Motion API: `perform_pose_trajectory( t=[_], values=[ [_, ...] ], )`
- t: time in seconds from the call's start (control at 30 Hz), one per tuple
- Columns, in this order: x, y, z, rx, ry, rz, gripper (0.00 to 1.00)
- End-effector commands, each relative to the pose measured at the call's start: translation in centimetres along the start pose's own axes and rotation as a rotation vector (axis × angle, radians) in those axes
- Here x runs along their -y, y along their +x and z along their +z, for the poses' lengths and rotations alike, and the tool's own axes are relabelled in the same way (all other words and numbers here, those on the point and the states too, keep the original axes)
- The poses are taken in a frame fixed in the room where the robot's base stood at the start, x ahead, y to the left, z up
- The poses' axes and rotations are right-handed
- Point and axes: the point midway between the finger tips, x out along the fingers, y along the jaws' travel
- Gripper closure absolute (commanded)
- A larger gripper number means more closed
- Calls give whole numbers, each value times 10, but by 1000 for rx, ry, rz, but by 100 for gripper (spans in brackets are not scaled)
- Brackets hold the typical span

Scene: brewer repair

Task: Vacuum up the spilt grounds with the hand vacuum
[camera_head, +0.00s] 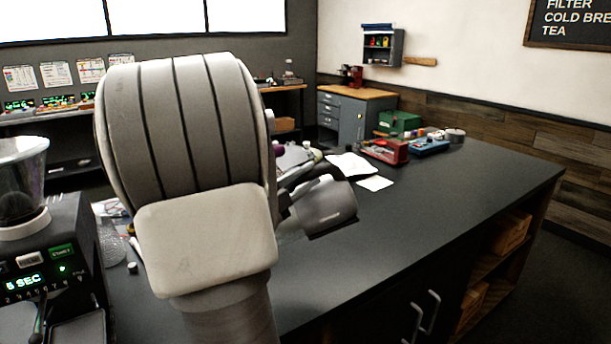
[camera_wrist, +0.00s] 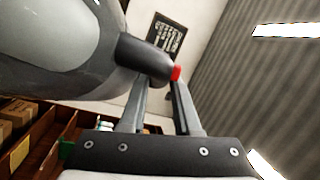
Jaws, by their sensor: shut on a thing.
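The hand vacuum (camera_wrist: 60,40) fills the upper left of the wrist view, with a grey body and a dark handle (camera_wrist: 143,57) with a red end or button. My gripper (camera_wrist: 161,82) is shut on this dark handle, one finger on each side. In the head view, a grey rounded body with a dark lower rim, which looks like the vacuum (camera_head: 325,204), shows over the dark counter just right of my arm. My arm hides the gripper there. I cannot tell whether the vacuum touches the counter. No spilt grounds can be made out; my arm covers part of the counter.
A grinder (camera_head: 55,265) with a lit display stands at the left. White papers (camera_head: 352,165), a red toolbox (camera_head: 385,151), a blue case (camera_head: 428,146) and a green box (camera_head: 399,122) lie toward the counter's far end. The counter's right part (camera_head: 450,195) is clear.

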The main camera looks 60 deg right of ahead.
Motion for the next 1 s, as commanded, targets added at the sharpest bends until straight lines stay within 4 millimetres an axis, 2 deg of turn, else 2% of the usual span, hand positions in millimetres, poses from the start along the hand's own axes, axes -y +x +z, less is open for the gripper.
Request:
perform_pose_trajectory(
  t=[1.0],
  values=[
    [-45, -32, 37, -1, 7, -6, 100]
  ],
)
